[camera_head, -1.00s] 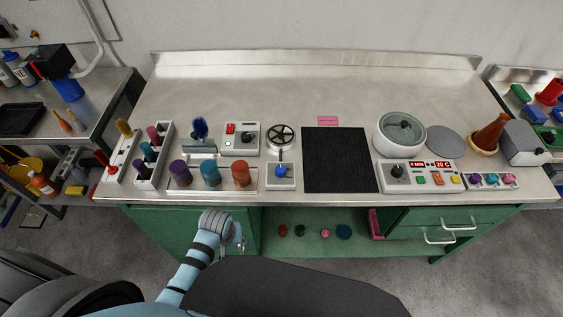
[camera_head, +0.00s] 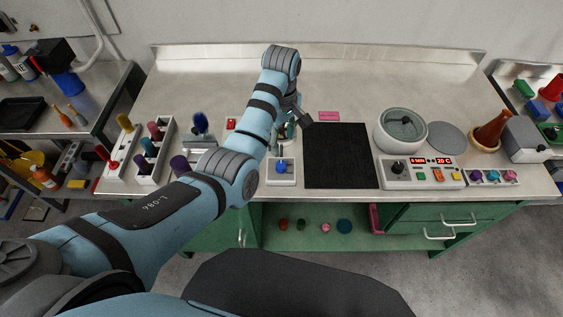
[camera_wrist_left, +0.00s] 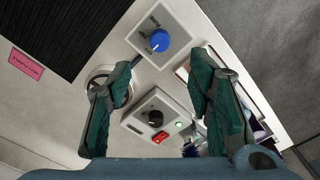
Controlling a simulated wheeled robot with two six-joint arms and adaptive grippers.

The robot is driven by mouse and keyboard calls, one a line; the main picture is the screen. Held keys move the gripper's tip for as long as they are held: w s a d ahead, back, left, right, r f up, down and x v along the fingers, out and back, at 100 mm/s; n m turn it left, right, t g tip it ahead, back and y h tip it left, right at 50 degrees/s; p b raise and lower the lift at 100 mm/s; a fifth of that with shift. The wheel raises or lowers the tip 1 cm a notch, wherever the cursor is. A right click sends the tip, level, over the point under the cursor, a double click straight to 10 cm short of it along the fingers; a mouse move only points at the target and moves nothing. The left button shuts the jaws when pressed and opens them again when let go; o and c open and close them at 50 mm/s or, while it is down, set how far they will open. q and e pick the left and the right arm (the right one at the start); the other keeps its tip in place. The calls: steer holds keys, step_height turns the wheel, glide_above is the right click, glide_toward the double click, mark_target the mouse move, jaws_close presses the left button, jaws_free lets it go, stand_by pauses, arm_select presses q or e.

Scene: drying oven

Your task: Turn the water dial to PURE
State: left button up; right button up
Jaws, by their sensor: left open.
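The water dial is a blue knob (camera_head: 282,168) on a small white box (camera_head: 281,182) near the table's front edge. My left gripper (camera_head: 290,127) is open and empty above the table, behind the dial in the head view. Its two teal fingers (camera_wrist_left: 166,72) are spread wide in the wrist view, with the dial beyond and between their tips, apart from them. My right gripper is not in view.
A box with a black knob (camera_wrist_left: 155,117) and red switch, and a handwheel (camera_wrist_left: 97,82) partly behind a finger, lie close by. A black mat (camera_head: 338,157) is right of the dial. A control panel (camera_head: 420,175) and pot stand further right. The back of the table is clear.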

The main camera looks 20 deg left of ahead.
mark_target(281, 165)
arm_select(q)
step_height(281, 165, down, 12)
steer(key=shift+r+b, duration=0.25)
steer(key=shift+b, duration=0.85)
steer(key=shift+r, duration=0.1)
jaws_close()
